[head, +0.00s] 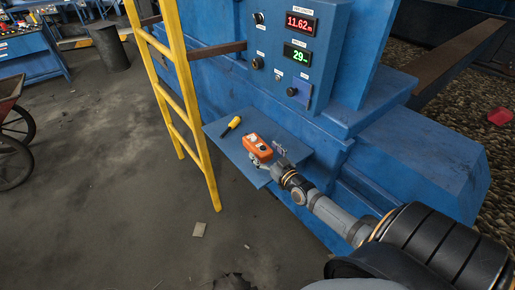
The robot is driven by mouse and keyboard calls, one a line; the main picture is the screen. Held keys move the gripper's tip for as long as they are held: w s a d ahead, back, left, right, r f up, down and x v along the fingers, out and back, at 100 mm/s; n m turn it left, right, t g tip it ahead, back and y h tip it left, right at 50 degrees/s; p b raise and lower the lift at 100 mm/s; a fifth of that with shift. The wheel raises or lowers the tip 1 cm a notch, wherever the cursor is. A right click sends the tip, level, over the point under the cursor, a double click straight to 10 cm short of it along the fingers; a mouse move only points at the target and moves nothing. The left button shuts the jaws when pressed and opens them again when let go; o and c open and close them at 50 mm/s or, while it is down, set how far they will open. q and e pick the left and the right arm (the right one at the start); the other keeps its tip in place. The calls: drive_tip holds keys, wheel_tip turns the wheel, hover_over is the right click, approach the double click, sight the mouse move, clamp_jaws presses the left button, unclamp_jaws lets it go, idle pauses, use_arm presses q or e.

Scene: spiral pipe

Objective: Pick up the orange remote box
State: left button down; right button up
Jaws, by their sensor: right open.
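The orange remote box (258,146) lies on a small blue shelf (226,141) that juts out from the blue machine. My right gripper (268,156) reaches in from the lower right, low over the shelf. It is open, with its fingers spread at the near right end of the box. I cannot tell whether the fingers touch the box. My left gripper is not in view.
A yellow and black tool (232,125) lies on the shelf left of the box. A yellow ladder (186,97) stands just left of the shelf. The blue control panel (291,55) rises behind it. A wheelbarrow (12,133) is at the far left. The floor between is mostly open.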

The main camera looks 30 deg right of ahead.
sight(255, 145)
drive_tip(key=w+b, duration=0.1)
drive_tip(key=w, duration=0.1)
drive_tip(key=shift+w+f, duration=0.1)
drive_tip(key=shift+w, duration=0.25)
drive_tip(key=shift+s, duration=0.15)
drive_tip(key=c, duration=1.5)
